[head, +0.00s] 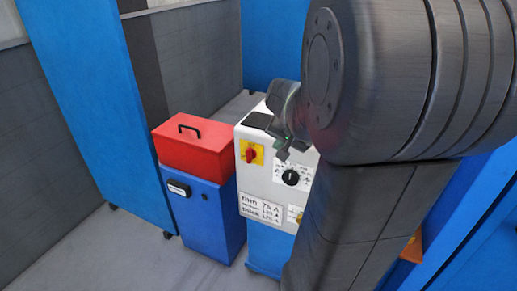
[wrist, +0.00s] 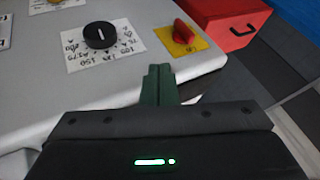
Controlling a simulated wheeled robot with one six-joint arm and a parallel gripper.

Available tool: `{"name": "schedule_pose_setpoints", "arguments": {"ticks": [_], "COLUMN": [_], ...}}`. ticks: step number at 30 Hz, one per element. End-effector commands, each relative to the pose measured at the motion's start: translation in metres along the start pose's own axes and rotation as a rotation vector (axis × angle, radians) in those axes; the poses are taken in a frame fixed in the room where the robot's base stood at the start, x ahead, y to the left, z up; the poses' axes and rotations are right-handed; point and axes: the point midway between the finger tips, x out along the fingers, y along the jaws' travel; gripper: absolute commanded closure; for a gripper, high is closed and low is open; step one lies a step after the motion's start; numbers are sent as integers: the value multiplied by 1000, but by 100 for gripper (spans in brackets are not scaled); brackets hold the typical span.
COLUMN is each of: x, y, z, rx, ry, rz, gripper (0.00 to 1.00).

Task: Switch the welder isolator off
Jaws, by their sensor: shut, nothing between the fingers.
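The welder (head: 262,187) is a white box on a blue base, seen in the head view. Its isolator is a red rotary handle (head: 251,155) on a yellow plate at the upper left of the front face. In the wrist view the red handle (wrist: 184,31) sits tilted on its yellow plate (wrist: 188,43), beyond and to the right of my fingertips. My gripper (head: 284,152) is shut and empty, in front of the welder's face, to the right of the handle. In the wrist view its green fingers (wrist: 159,78) are together and apart from the handle.
A black dial (head: 290,177) on a white scale plate is right of the isolator, with a label (head: 260,207) below. A red box (head: 195,146) with a black handle sits on a blue cabinet (head: 208,215) to the left. Blue panels (head: 105,90) stand behind. My arm hides the welder's right side.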

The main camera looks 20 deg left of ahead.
Motion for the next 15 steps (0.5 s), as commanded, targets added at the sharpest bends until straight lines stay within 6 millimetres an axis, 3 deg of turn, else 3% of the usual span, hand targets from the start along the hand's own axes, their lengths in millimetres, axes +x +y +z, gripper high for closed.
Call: {"name": "schedule_pose_setpoints", "arguments": {"ticks": [7, 15], "x": [15, 60], "y": [1, 1], "z": [1, 1], "rx": [-1, -1], "ry": [-4, -4], "rz": [2, 2], "gripper": [100, 100]}}
